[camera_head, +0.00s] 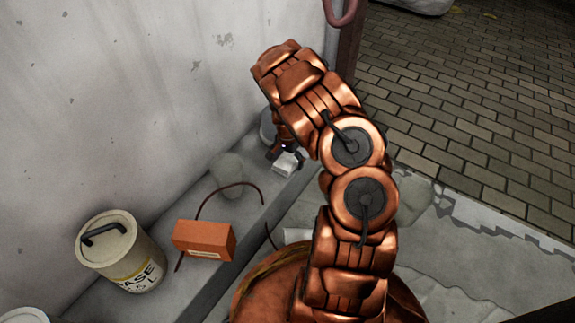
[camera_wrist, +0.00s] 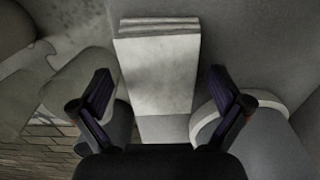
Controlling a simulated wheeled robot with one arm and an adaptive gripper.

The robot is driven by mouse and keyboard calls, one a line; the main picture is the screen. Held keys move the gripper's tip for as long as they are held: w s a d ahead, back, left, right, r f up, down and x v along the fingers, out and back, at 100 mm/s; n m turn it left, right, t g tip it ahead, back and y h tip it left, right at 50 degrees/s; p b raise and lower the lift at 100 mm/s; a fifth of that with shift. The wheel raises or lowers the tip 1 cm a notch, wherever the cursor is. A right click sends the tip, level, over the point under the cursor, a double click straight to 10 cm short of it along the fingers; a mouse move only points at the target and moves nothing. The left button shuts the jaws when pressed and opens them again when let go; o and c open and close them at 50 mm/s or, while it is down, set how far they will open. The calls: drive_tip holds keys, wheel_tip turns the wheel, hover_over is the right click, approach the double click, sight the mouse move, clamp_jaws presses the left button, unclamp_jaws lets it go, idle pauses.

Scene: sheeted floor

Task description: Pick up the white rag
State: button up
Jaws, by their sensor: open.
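The white rag (camera_wrist: 157,75) looks like a folded, flat rectangular stack with layered edges at its far end. In the wrist view it lies centrally ahead, between my two spread fingers. My gripper (camera_wrist: 161,88) is open and nothing is held in it. In the head view the white rag (camera_head: 286,164) shows as a small pale block on the ledge by the wall, just below my gripper (camera_head: 279,148). My arm and gripper hide part of that area. I cannot tell whether the fingers touch the rag.
A grey rounded container (camera_wrist: 250,120) stands close to the right finger in the wrist view. In the head view, a labelled beige bucket (camera_head: 122,252), an orange-brown block (camera_head: 204,240) and a grey lump (camera_head: 229,172) stand along the wall (camera_head: 130,90).

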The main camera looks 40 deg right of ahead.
sight(287, 161)
drive_tip(key=c, duration=1.3)
drive_tip(key=shift+r+p, duration=1.15)
drive_tip(key=shift+r, duration=0.6)
drive_tip(key=shift+c, duration=0.2)
drive_tip(key=shift+s+a+r, duration=0.1)
drive_tip(key=shift+r, duration=0.2)
drive_tip(key=s+a+r+p, duration=0.1)
drive_tip(key=s+a+p, duration=0.3)
drive_tip(key=s+a, duration=0.5)
drive_tip(key=s, duration=0.4)
drive_tip(key=shift+p, duration=0.35)
